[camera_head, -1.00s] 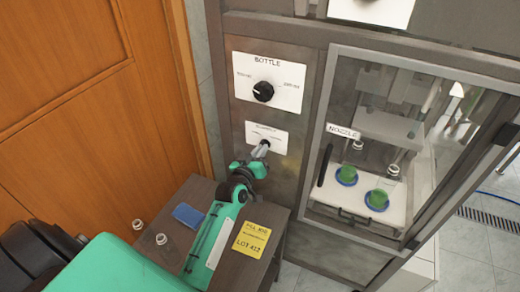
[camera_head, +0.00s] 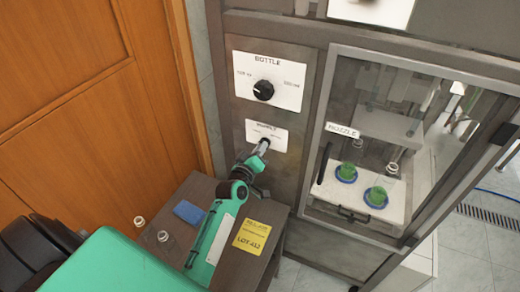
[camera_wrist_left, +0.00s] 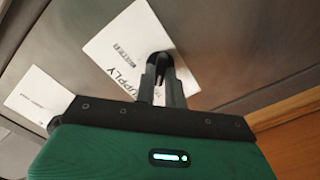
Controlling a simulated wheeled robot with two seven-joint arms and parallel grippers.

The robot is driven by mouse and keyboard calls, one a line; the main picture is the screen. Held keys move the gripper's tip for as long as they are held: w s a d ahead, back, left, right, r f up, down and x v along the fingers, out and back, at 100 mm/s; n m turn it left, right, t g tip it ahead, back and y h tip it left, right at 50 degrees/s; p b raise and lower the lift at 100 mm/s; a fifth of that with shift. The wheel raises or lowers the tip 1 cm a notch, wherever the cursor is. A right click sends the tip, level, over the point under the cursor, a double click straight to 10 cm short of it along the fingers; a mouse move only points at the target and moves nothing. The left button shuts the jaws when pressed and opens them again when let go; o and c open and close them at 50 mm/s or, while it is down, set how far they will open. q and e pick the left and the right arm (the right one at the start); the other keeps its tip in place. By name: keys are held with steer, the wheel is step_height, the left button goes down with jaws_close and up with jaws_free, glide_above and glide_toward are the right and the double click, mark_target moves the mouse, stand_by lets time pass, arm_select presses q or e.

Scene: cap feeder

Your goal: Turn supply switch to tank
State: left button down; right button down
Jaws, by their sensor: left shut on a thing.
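The white supply plate (camera_head: 281,133) sits on the grey metal panel, below the bottle plate. The small black supply switch (camera_wrist_left: 159,61) is mostly hidden between my fingers. Its set position cannot be read in either view. My left gripper (camera_head: 263,146) reaches the plate from below, with its fingers shut on the switch. In the left wrist view my left gripper (camera_wrist_left: 159,72) points at the switch, and the SUPPLY lettering shows beside it. My right gripper is in neither view.
The bottle plate carries a round black knob (camera_head: 263,90). A glass-doored cabinet with a black handle (camera_head: 324,164) stands at right. A wooden door (camera_head: 90,100) is at left.

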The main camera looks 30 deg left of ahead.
arm_select(q)
steer(key=c, duration=1.5)
jaws_free()
steer(key=shift+o, duration=0.2)
steer(key=shift+s, duration=0.15)
steer(key=s+b, duration=0.4)
steer(key=s, duration=0.9)
steer(key=shift+s+d, duration=0.25)
steer(key=shift+d, duration=0.15)
